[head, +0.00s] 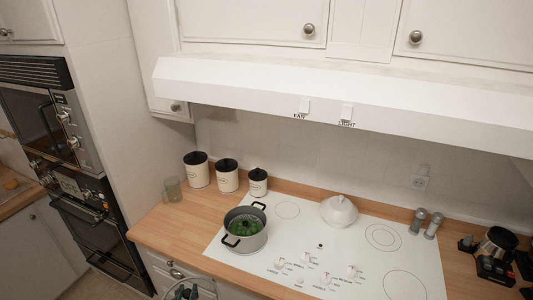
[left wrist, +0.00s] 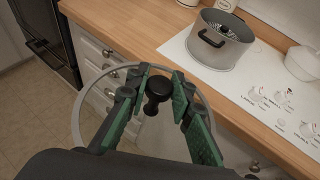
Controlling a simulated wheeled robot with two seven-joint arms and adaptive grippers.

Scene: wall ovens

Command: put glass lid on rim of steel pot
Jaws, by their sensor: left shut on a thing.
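The steel pot (head: 243,241) stands on the white cooktop at its left front, with black handles and green contents inside. It also shows in the left wrist view (left wrist: 219,52). The glass lid (left wrist: 80,88), a clear disc with a pale rim and black knob (left wrist: 156,88), is in front of the counter, below and left of the pot. My left gripper (left wrist: 160,95) is shut on the lid's knob. In the head view, the lid (head: 193,281) and gripper (head: 190,292) show only partly at the bottom edge. My right gripper is not in view.
Three canisters (head: 227,177) and a glass (head: 172,189) stand behind the pot on the left. A white lidded dish (head: 339,210) and two shakers (head: 426,223) are on the right. The wooden counter's front edge (left wrist: 144,40) lies between lid and pot. A hood (head: 330,100) hangs above.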

